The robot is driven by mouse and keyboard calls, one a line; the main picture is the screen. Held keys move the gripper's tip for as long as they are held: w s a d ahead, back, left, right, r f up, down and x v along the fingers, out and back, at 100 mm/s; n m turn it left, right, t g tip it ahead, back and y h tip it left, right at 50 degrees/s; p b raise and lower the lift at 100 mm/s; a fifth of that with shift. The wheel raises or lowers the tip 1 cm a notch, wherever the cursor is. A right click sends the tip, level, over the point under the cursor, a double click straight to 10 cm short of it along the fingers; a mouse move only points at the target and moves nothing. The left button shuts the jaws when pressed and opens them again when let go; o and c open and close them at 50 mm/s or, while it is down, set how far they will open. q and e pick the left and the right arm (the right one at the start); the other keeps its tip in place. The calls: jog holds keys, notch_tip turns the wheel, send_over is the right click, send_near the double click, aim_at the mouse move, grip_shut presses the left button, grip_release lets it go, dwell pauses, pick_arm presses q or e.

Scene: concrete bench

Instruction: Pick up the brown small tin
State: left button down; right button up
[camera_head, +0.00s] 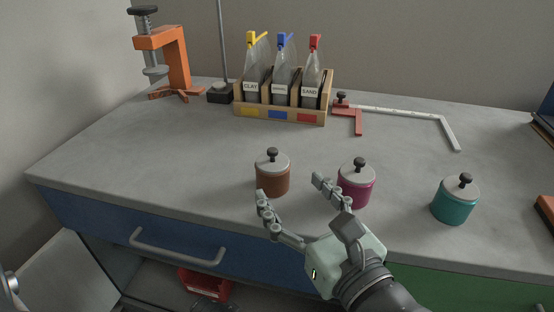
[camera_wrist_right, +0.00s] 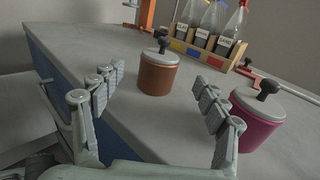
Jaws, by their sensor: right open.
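The brown small tin (camera_head: 272,178) stands upright near the front of the bench, with a grey lid and black knob. My right gripper (camera_head: 290,187) is open and empty at the front edge. Its left finger is just in front of the tin and its right finger is near the magenta tin (camera_head: 357,188). In the right wrist view the brown tin (camera_wrist_right: 158,75) stands beyond the fingertips of my right gripper (camera_wrist_right: 160,88), in the space between them. No contact can be made out. My left gripper is out of view.
A teal tin (camera_head: 455,201) stands to the right. The bench (camera_head: 150,150) is clear left of the brown tin.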

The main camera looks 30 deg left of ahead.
aim_at(280, 175)
jog(key=shift+w+a, duration=0.25)
jog(key=shift+w, duration=0.05)
jog(key=shift+w+a+r, duration=0.1)
jog(key=shift+w+a, duration=0.15)
jog(key=shift+a, duration=0.05)
jog(key=shift+x, duration=0.85)
jog(key=x, duration=0.3)
jog(key=shift+a, duration=0.35)
jog(key=shift+w+a, duration=0.4)
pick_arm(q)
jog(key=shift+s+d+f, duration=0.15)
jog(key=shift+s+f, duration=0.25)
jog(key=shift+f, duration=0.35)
pick_arm(e)
jog(key=c, duration=0.4)
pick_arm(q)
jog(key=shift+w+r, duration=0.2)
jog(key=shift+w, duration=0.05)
pick_arm(e)
jog(key=c, duration=1)
